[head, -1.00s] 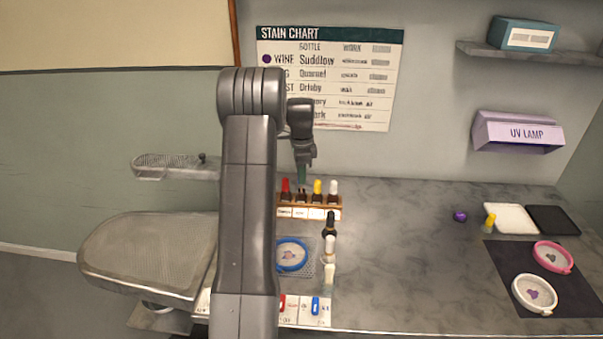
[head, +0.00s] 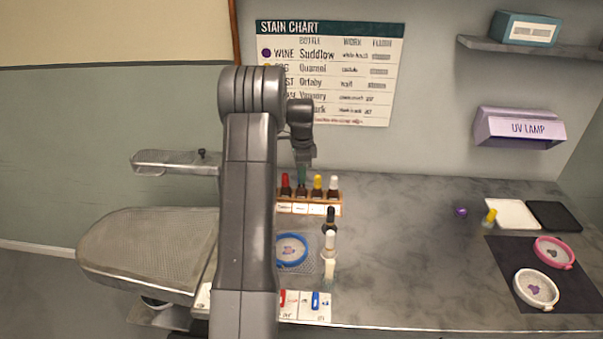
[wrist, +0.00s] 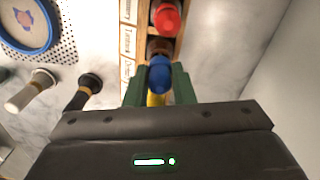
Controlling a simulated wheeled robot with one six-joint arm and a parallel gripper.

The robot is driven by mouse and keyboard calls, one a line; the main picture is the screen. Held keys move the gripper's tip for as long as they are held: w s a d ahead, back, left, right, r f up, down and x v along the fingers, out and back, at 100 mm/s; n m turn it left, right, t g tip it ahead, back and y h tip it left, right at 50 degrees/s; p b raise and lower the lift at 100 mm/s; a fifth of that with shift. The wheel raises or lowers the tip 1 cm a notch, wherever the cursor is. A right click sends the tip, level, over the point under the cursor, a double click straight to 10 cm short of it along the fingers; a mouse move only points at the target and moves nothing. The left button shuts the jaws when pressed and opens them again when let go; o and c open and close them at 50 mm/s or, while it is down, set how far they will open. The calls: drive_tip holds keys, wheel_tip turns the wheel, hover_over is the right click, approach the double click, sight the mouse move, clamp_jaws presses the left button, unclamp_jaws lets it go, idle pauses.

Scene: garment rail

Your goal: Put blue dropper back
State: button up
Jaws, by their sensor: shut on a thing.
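The blue dropper (wrist: 159,75) shows in the wrist view as a round blue bulb between the green fingers of my gripper (wrist: 158,87). The fingers are shut on it. In the head view my gripper (head: 302,174) points down over the second position from the left in the wooden bottle rack (head: 325,211). A dark bottle (head: 301,193) stands directly under the fingertips there. The dropper's lower end is hidden, so I cannot tell whether it is inside the bottle.
Red (head: 285,186), yellow (head: 318,187) and white-topped (head: 333,188) bottles stand close by in the rack.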

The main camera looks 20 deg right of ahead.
drive_tip(key=shift+f, duration=0.25)
drive_tip(key=shift+f+b, duration=0.3)
drive_tip(key=shift+f, duration=0.05)
drive_tip(key=o, duration=1)
drive_tip(key=shift+r, duration=0.1)
drive_tip(key=shift+r+p, duration=2.6)
drive_tip(key=shift+r, duration=1.1)
